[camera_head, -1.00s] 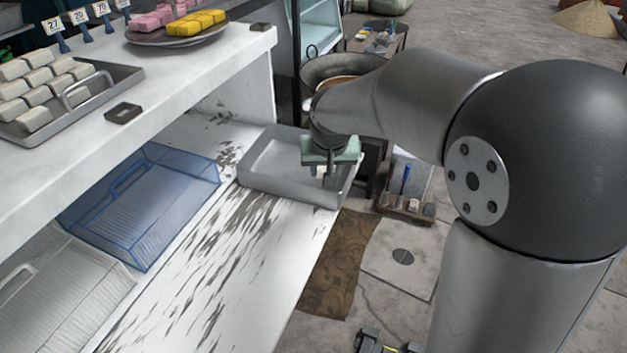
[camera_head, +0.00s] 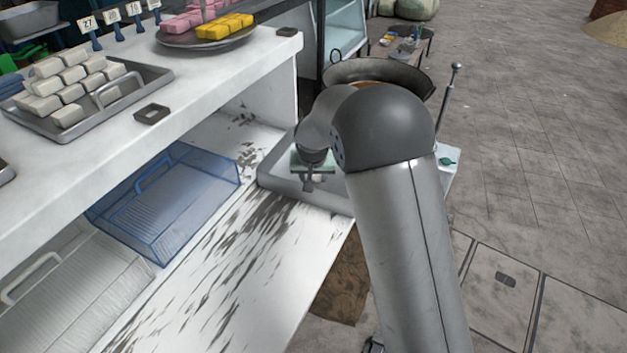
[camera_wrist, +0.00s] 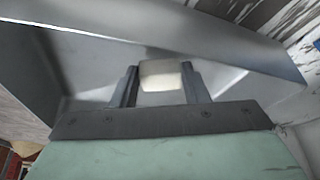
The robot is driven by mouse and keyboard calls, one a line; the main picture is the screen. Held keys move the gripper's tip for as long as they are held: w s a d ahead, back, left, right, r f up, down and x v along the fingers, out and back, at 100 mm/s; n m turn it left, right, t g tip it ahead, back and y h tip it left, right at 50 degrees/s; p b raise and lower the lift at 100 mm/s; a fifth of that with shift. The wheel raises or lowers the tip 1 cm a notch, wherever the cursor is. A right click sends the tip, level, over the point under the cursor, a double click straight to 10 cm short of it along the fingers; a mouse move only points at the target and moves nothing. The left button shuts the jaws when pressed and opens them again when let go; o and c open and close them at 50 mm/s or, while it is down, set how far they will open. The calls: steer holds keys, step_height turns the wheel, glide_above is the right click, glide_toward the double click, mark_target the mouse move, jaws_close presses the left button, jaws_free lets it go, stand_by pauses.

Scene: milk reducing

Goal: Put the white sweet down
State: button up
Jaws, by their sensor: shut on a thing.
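The white sweet (camera_wrist: 161,75) shows in the wrist view as a small cream-white block between the two fingers of my gripper (camera_wrist: 160,84). My gripper is shut on it. Below and beyond it is the grey metal tray (camera_wrist: 225,58), and the sweet appears to be above or within it; the exact height is hard to tell. In the head view my gripper (camera_head: 310,184) is over the tray (camera_head: 275,177) on the lower white shelf. The sweet (camera_head: 318,178) is small there, and my arm hides the tray's right side.
A tray of several white sweets (camera_head: 68,93) and a plate of pink and yellow sweets (camera_head: 222,27) stand on the upper counter (camera_head: 205,82). A blue transparent bin (camera_head: 165,200) and a clear bin (camera_head: 75,295) sit left of the grey tray. The shelf between is bare.

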steer(key=shift+f, duration=1)
steer(key=shift+f, duration=0.1)
steer(key=shift+f, duration=0.15)
steer(key=o, duration=1)
steer(key=shift+c, duration=0.2)
